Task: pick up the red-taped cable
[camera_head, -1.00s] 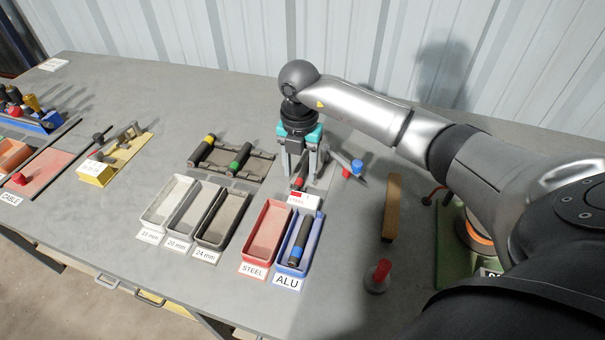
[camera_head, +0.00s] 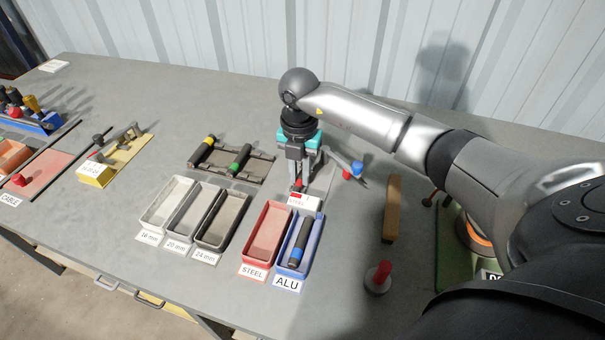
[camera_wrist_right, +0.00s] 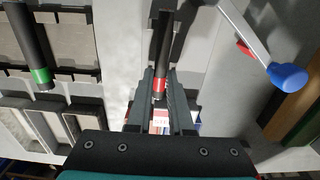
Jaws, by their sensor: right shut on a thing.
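The red-taped cable is a dark rod with a red band; in the right wrist view the cable (camera_wrist_right: 163,45) runs up from between the fingers, with its red band at their tips. In the head view its red end (camera_head: 298,184) shows low between the fingers, the rest hidden by the gripper. My right gripper (camera_head: 301,184) points down and is shut on this cable; it also shows in the right wrist view (camera_wrist_right: 160,92). I cannot tell whether the cable still touches the bench. My left gripper is not in view.
A green-taped cable (camera_head: 239,159) and a yellow-taped cable (camera_head: 202,150) lie on a rack to the left. The red STEEL tray (camera_head: 251,237) is in front, beside the blue ALU tray (camera_head: 315,233) holding a blue-taped cable. A blue-knobbed lever (camera_head: 357,168) stands close right.

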